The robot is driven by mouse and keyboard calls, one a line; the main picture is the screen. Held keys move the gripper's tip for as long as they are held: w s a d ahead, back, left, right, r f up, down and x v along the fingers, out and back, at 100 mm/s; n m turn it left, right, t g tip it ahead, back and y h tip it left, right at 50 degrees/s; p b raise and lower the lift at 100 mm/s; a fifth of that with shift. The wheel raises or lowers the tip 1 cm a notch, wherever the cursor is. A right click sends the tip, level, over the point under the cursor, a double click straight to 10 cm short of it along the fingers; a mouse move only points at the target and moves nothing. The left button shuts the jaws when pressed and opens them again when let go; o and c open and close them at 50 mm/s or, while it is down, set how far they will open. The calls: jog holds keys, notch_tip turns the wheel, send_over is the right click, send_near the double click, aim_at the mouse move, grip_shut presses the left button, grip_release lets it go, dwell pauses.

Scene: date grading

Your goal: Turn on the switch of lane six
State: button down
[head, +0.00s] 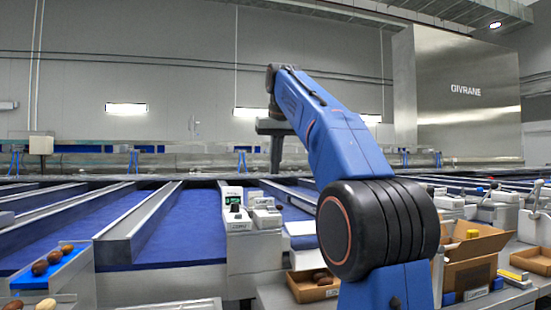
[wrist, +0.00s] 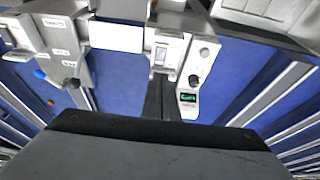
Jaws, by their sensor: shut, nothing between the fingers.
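A pale control box (head: 238,208) with a small green display and a black knob stands between the blue lanes in the head view. Its label is too small to read, so I cannot tell whether it is lane six's. In the wrist view a grey unit with a rocker switch (wrist: 171,53) lies just beyond my fingertips, beside a panel with a dark knob (wrist: 205,52) and a green display (wrist: 188,98). My gripper (wrist: 162,82) is shut and empty, pointing at this unit; whether it touches is unclear. In the head view my gripper (head: 277,172) points down behind the box.
Blue lanes with metal dividers (head: 140,225) spread out on both sides. A blue tray of dates (head: 45,272) is at left. Cardboard boxes (head: 470,262) stand at right.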

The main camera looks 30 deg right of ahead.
aim_at(270, 206)
jog(key=shift+v, duration=1.25)
jog(key=shift+w+d+r, duration=0.15)
jog(key=shift+w+d, duration=0.15)
jog(key=shift+w, duration=0.4)
jog(key=x, duration=1.3)
jog(key=shift+s+a+f, duration=0.15)
jog(key=shift+f, duration=0.35)
